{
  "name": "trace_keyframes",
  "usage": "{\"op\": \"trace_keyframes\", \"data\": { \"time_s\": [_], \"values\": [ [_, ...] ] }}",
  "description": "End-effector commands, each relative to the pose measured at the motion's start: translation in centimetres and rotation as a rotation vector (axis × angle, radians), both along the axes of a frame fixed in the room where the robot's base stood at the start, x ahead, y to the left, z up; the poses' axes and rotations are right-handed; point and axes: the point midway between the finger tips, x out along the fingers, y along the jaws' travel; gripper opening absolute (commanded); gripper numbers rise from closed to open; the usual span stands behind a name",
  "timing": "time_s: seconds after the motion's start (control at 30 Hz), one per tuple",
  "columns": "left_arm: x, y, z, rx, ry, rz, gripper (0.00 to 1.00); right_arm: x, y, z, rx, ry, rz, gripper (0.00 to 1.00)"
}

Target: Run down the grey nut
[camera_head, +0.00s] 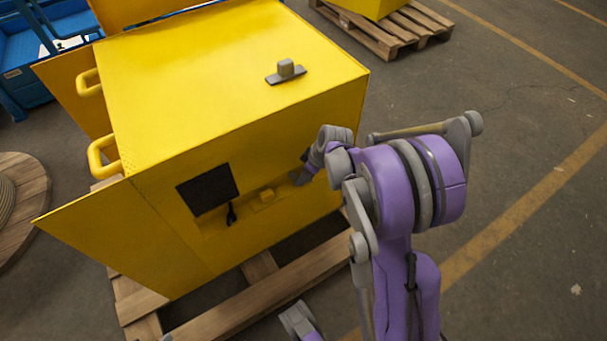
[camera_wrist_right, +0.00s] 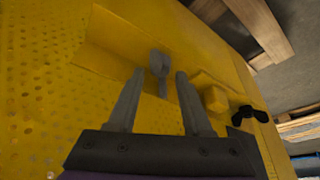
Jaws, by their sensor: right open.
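The grey nut (camera_wrist_right: 160,62) shows in the right wrist view as a small grey winged piece with a stem, at the yellow machine's face. My right gripper (camera_wrist_right: 157,73) is open, with one finger on each side of the nut in the picture. I see no clear contact, and the depth between fingertips and nut is hard to judge. In the head view my purple and grey right arm reaches to the right part of the yellow machine (camera_head: 235,75). There the nut cannot be made out beside the gripper.
A black wing-shaped nut (camera_wrist_right: 248,115) and a yellow block (camera_wrist_right: 215,98) sit beside the grey nut on the machine. The machine stands on a wooden pallet (camera_head: 240,302). The floor at right is clear.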

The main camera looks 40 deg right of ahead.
Motion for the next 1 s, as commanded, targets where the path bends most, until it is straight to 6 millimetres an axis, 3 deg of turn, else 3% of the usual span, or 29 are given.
{"op": "trace_keyframes", "data": {
  "time_s": [0.17, 0.43, 1.0],
  "values": [
    [0.0, 0.0, 0.03, 0.0, 0.0, 0.0, 0.5, 0.0, 0.0, 0.04, 0.0, 0.0, 0.0, 0.46],
    [0.0, 0.0, 0.02, 0.0, 0.0, 0.0, 0.5, 0.0, -0.01, 0.05, 0.0, 0.0, 0.0, 0.0],
    [0.0, 0.0, -0.11, 0.0, 0.0, 0.0, 0.5, -0.02, 0.12, 0.03, -0.001, -0.002, -0.071, 0.0]
  ]
}}
